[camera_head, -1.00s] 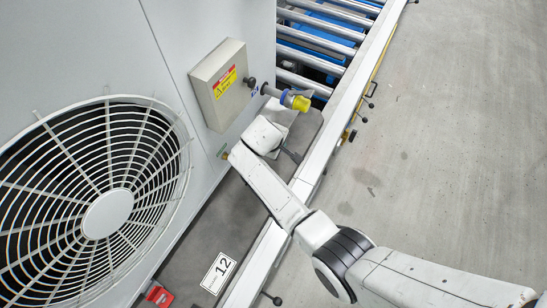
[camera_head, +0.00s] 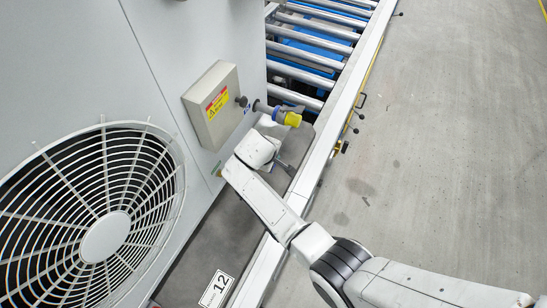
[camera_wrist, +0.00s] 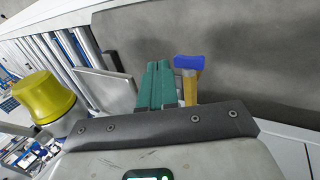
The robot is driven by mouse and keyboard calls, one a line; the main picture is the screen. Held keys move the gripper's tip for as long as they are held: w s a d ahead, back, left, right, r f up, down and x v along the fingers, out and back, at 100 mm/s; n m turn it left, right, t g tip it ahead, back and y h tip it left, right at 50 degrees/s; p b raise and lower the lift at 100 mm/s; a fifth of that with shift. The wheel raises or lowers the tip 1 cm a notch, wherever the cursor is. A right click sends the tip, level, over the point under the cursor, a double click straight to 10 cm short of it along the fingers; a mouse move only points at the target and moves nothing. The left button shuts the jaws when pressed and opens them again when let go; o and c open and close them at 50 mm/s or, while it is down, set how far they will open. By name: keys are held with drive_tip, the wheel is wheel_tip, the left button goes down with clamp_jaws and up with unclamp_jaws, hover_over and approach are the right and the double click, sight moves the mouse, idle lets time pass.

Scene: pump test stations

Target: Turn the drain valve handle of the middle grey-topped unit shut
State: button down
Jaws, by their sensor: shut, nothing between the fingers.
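The drain valve shows in the wrist view, with a blue handle (camera_wrist: 189,63) on a brass body (camera_wrist: 190,90). My gripper (camera_wrist: 158,70) has teal fingers pressed together, empty. They are just left of the valve in that picture; whether they touch it I cannot tell. In the head view the light grey unit (camera_head: 190,45) stands at the left with a round fan grille (camera_head: 105,237). My arm's end is beside its lower edge and hides the fingers and the blue handle. I cannot tell from these views which unit of the row this is.
A control box (camera_head: 208,105) with a warning label sticks out from the unit. A yellow-capped connector (camera_head: 289,118) juts out above my wrist; its yellow cap (camera_wrist: 42,96) is close at left in the wrist view. Rollers (camera_head: 315,35) lie behind. The floor (camera_head: 440,150) at right is clear.

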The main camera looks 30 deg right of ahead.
drive_tip(key=shift+r, duration=0.15)
wheel_tip(320, 180, up, 14)
drive_tip(key=p, duration=0.2)
drive_tip(key=shift+f, duration=0.2)
drive_tip(key=s+d+f+m+g+y+b, duration=0.1)
drive_tip(key=s+d+f+m, duration=0.15)
drive_tip(key=s, duration=0.55)
drive_tip(key=s+d+f+m+y, duration=0.1)
drive_tip(key=s+f, duration=0.2)
drive_tip(key=s, duration=0.5)
drive_tip(key=s+d+f+m+g+y+b, duration=0.1)
drive_tip(key=s+d+f+m, duration=0.15)
drive_tip(key=s, duration=0.55)
drive_tip(key=s+a+r+m+y, duration=0.1)
drive_tip(key=s+m, duration=0.1)
drive_tip(key=s, duration=0.9)
drive_tip(key=shift+s+a+b, duration=0.25)
drive_tip(key=shift+s+b, duration=0.05)
drive_tip(key=shift+b, duration=0.1)
